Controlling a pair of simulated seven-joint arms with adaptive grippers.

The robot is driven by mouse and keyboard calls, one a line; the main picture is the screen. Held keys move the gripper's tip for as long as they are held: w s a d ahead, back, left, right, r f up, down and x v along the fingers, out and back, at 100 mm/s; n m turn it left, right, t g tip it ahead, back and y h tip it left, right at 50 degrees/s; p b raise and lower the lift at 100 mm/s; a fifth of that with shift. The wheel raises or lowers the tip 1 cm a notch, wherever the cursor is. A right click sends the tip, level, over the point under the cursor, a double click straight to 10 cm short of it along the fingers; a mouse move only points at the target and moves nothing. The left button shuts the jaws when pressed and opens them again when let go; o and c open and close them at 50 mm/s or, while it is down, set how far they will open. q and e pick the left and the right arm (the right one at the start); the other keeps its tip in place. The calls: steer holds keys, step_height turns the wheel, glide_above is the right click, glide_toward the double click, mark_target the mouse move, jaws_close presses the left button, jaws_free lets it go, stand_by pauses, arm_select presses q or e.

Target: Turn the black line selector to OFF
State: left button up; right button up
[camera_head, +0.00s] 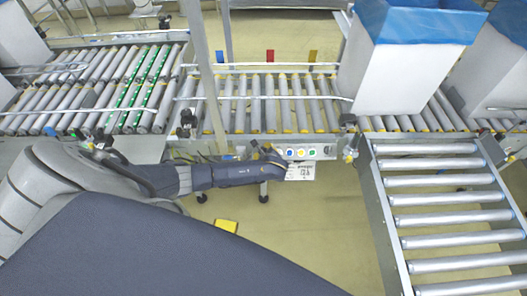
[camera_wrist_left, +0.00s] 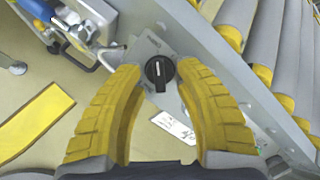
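The black line selector (camera_wrist_left: 159,72) is a round knob with a pale pointer mark, set on a grey plate. In the left wrist view it sits between the fingertips of my left gripper (camera_wrist_left: 160,76). The OFF marking is too small to read. My right gripper is not in view.
Blue (camera_head: 290,152), yellow (camera_head: 301,152) and green (camera_head: 312,153) buttons sit right of the gripper. A white label (camera_head: 300,172) hangs below. A roller conveyor (camera_head: 264,104) runs behind; a white box with blue liner (camera_head: 392,70) stands on it. Another conveyor (camera_head: 440,209) extends at right.

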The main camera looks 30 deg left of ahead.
arm_select(q)
steer(key=shift+o, duration=0.4)
steer(key=shift+a+f, duration=0.1)
steer(key=shift+a, duration=0.05)
jaws_close()
steer(key=m+t, duration=0.1)
steer(key=m, duration=0.4)
steer(key=shift+s+a+m+t+h, duration=0.1)
steer(key=shift+m+t+h, duration=0.2)
steer(key=shift+m, duration=0.75)
steer(key=shift+m+t+h, duration=0.1)
steer(key=shift+m+h, duration=0.3)
steer(key=shift+m, duration=0.65)
steer(key=shift+f, duration=0.1)
steer(key=shift+c, duration=0.4)
jaws_free()
